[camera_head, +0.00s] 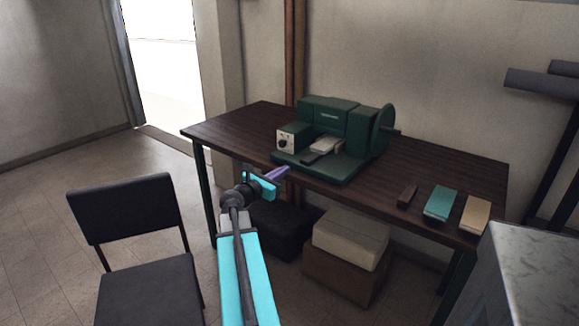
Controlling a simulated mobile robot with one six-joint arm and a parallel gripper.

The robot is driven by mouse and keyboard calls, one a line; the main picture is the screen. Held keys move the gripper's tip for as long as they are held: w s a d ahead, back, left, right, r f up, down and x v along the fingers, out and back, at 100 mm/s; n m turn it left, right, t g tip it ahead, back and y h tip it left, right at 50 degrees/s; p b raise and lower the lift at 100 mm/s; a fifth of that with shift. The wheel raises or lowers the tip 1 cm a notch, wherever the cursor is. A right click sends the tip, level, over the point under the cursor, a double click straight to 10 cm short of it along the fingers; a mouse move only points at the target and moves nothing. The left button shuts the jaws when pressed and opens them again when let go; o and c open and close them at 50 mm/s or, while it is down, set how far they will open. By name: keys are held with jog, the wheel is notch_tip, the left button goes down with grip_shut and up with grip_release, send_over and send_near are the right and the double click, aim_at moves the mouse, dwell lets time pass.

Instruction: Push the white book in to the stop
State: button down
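A small off-white book (326,145) lies on the bed of a dark green machine (333,119) on the table. A dark flat piece (309,157) lies just in front of it on the bed. Whether the book touches a stop inside cannot be seen. My gripper (278,174), with cyan and purple parts, is at the table's front edge, left of and nearer than the machine. It is apart from the book, and its fingers are too small to read as open or shut.
The dark wooden table (222,126) also bears a brown block (407,196), a teal book (440,203) and a tan book (475,214) at right. A black chair (125,208) stands left. Boxes (348,238) sit under the table. A grey cabinet (530,275) is at lower right.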

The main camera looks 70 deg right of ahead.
jog(key=w+a+f+m+t+y, duration=0.4)
jog(key=w+a+f+m+y, duration=0.2)
jog(key=w+a+f, duration=1.4)
jog(key=w+a+f+m+y, duration=0.15)
jog(key=a+f, duration=0.25)
jog(key=a, duration=0.6)
jog(key=w+a+f+m+t+y, duration=0.1)
jog(key=a+f+m+y, duration=0.2)
jog(key=a, duration=0.7)
jog(key=w+a+f+m+y, duration=0.1)
jog(key=a+f+y, duration=0.1)
jog(key=a+f, duration=0.55)
jog(key=s+a+f+m+g+y, duration=0.15)
jog(key=s+a+f, duration=0.25)
jog(key=a, duration=0.6)
jog(key=s+a+f+m+g+y, duration=0.1)
jog(key=s+a+f+y, duration=0.2)
jog(key=a, duration=0.6)
jog(key=s+a+f+g, duration=0.2)
jog(key=s+f, duration=0.5)
jog(key=s, duration=0.3)
jog(key=s+a+f+g, duration=0.2)
jog(key=s+f, duration=0.5)
jog(key=s, duration=0.4)
jog(key=shift+s, duration=0.1)
